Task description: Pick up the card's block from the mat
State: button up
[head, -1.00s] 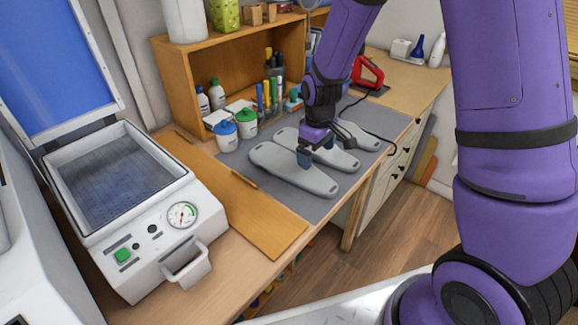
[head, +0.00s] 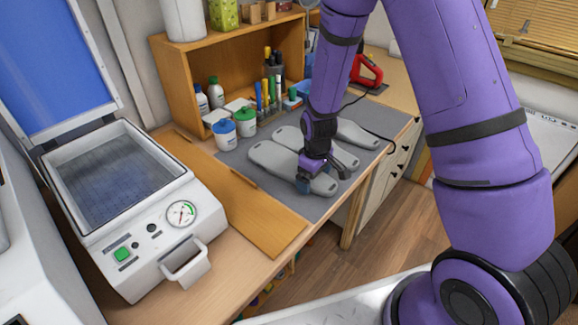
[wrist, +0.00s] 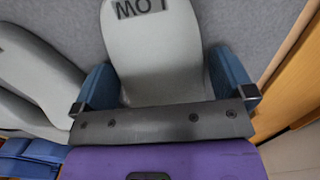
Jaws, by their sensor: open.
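Several grey insole-shaped blocks lie side by side on the grey mat (head: 272,193). The nearest block (head: 268,160) lies under my gripper (head: 312,180), which is at its right end. In the wrist view, a pale grey block (wrist: 155,55) with a dark label, upside down and seeming to read "LOW", lies between the two blue fingers of my gripper (wrist: 163,72). The fingers are open, one on each side of it; I cannot tell if they touch it. The middle block (head: 287,136) and a farther block (head: 357,134) lie behind. I cannot make out the card.
A vacuum press (head: 130,215) with a raised blue lid stands at the left. Jars with blue (head: 224,131) and green lids stand behind the mat, before a wooden shelf (head: 180,85). A wooden board (head: 250,215) lies left of the mat. A red tool (head: 366,71) is at the back.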

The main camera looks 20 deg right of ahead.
jog(key=c, duration=1)
jog(key=shift+o, duration=0.2)
jog(key=shift+r, duration=0.1)
